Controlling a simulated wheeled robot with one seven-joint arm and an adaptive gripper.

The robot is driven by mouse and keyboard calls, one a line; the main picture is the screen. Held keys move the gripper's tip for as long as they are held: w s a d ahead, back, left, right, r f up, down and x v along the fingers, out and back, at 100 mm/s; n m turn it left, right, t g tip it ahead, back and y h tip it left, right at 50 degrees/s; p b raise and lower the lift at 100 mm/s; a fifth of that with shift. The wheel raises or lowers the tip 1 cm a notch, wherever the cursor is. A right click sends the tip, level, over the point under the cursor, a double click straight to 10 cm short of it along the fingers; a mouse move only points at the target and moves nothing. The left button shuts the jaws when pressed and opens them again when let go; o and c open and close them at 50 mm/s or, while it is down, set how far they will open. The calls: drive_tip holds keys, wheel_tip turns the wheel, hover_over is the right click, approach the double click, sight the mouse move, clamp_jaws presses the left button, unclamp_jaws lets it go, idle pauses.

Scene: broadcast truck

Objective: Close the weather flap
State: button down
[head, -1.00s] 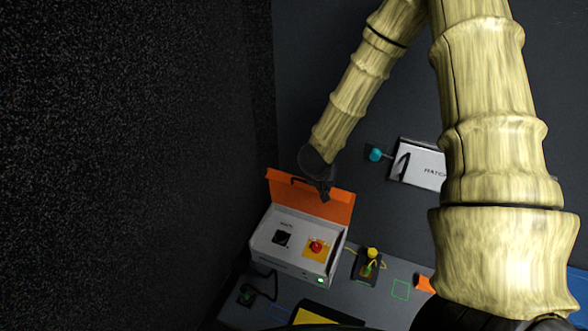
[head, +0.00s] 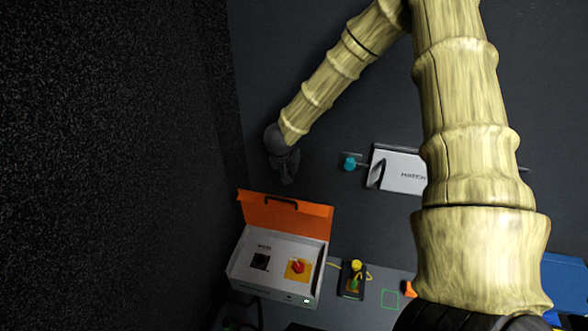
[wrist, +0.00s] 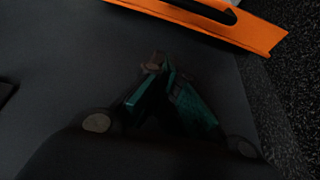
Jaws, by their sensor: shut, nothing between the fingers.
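The weather flap is an orange panel (head: 286,217) with a dark handle, hinged at the back of a white box (head: 236,267). It stands up open, so the switches inside the box show. In the wrist view the flap (wrist: 258,34) and its black handle cross the top right. My gripper (head: 287,178) is above and behind the flap, apart from it, against the dark wall. In the wrist view its teal-padded fingers (wrist: 158,72) are together with nothing between them.
Inside the box are a black switch (head: 260,261) and a red button (head: 298,266) on a yellow plate. A yellow-topped joystick (head: 356,266) stands to its right. A white hatch panel (head: 400,171) and a teal knob (head: 350,163) are on the wall. A dark speckled wall is close on the left.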

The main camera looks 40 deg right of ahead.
drive_tip(key=f, duration=0.3)
drive_tip(key=f+b, duration=0.1)
drive_tip(key=shift+s+a+f, duration=0.2)
drive_tip(key=shift+a, duration=0.05)
drive_tip(key=shift+s+a+f, duration=0.35)
drive_tip(key=shift+s+a, duration=0.05)
drive_tip(key=shift+a, duration=0.1)
